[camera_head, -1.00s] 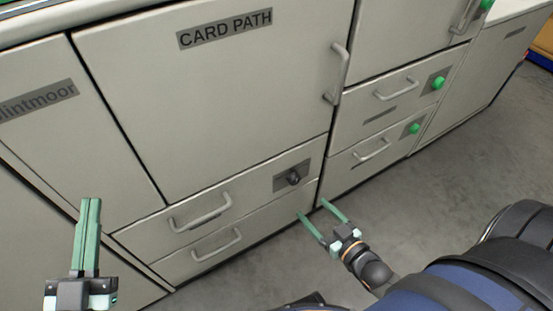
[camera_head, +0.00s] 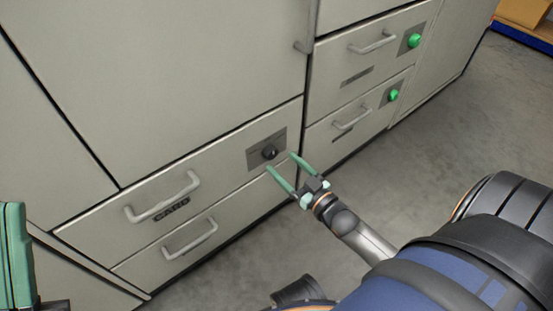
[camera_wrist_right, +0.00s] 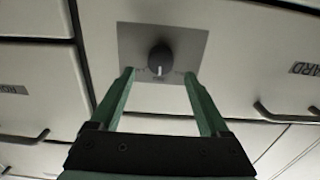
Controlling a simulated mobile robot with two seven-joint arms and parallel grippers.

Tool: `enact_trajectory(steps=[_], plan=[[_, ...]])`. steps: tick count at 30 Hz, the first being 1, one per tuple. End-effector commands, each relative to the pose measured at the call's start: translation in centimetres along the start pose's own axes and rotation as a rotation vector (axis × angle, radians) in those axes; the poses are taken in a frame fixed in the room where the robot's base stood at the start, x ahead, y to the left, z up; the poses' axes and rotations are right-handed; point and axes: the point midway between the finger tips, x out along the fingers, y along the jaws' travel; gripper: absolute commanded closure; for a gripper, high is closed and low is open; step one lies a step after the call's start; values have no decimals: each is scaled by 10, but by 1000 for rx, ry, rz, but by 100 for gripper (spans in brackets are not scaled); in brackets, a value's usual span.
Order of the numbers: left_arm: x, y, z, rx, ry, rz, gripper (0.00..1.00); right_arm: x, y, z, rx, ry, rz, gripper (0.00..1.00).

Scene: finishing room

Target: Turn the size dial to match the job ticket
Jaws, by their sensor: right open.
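A small black dial (camera_head: 269,152) sits on a grey plate (camera_head: 255,160) at the right end of an upper drawer front. In the right wrist view the dial (camera_wrist_right: 160,58) has a white pointer mark towards the bottom of the picture; the plate's small print is unreadable. My right gripper (camera_head: 280,163) is open, its green fingertips just in front of the dial, one to each side in the wrist view. Contact is not visible. My left gripper (camera_head: 18,255) is at the left edge, partly cut off, its fingers together. No job ticket is visible.
Two drawer handles (camera_head: 163,198) (camera_head: 190,240) stick out left of the dial. Drawers to the right carry green knobs (camera_head: 414,41) (camera_head: 393,95) and handles. Grey floor (camera_head: 430,140) in front is clear. Boxes (camera_head: 522,12) stand at the far top right.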

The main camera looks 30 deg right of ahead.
Motion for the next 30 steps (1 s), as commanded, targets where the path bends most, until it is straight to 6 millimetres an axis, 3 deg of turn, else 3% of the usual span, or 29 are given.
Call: enact_trajectory(steps=[3, 7, 19, 30], plan=[[-7, 5, 8, 3, -6, 2, 100, 20, 0, 2, 0, 2, -1, 20], [-10, 7, 12, 8, -9, 5, 100, 34, 0, 2, -1, 1, 0, 20], [-10, 8, 12, 10, -11, 7, 100, 40, 0, 0, 0, -2, 0, 22], [-10, 8, 13, 9, -11, 6, 100, 39, 0, 1, 0, -2, 0, 63]])
